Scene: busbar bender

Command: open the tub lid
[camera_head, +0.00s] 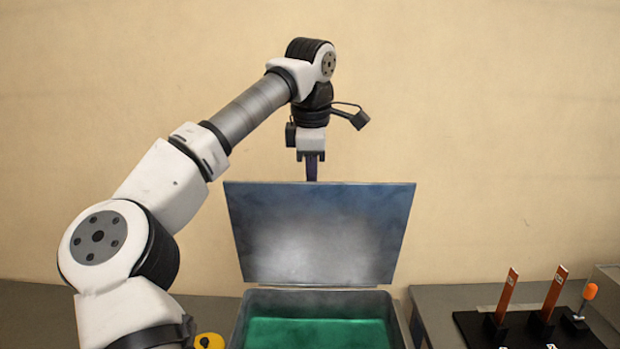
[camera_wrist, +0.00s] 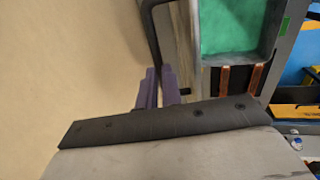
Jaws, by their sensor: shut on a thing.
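The tub lid (camera_head: 318,235) is a grey-blue panel. It stands raised, close to upright, behind the open grey tub (camera_head: 398,318), with its inner face toward the head camera. The tub has a green inside (camera_head: 318,333). My gripper (camera_head: 312,170) points down at the lid's top edge, left of its corner, and is shut on the lid there. The actual contact is hidden behind the lid in the head view. In the wrist view, the purple fingers of my gripper (camera_wrist: 159,87) are close together beside the steeply seen lid (camera_wrist: 182,45), with the tub's green inside (camera_wrist: 230,25) to the right.
Two copper bars (camera_head: 507,297) (camera_head: 554,293) stand on a black base (camera_head: 475,325) on the grey bench to the right, beside an orange-tipped handle (camera_head: 589,291). A yellow round part (camera_head: 209,341) is left of the tub. The wall behind is plain.

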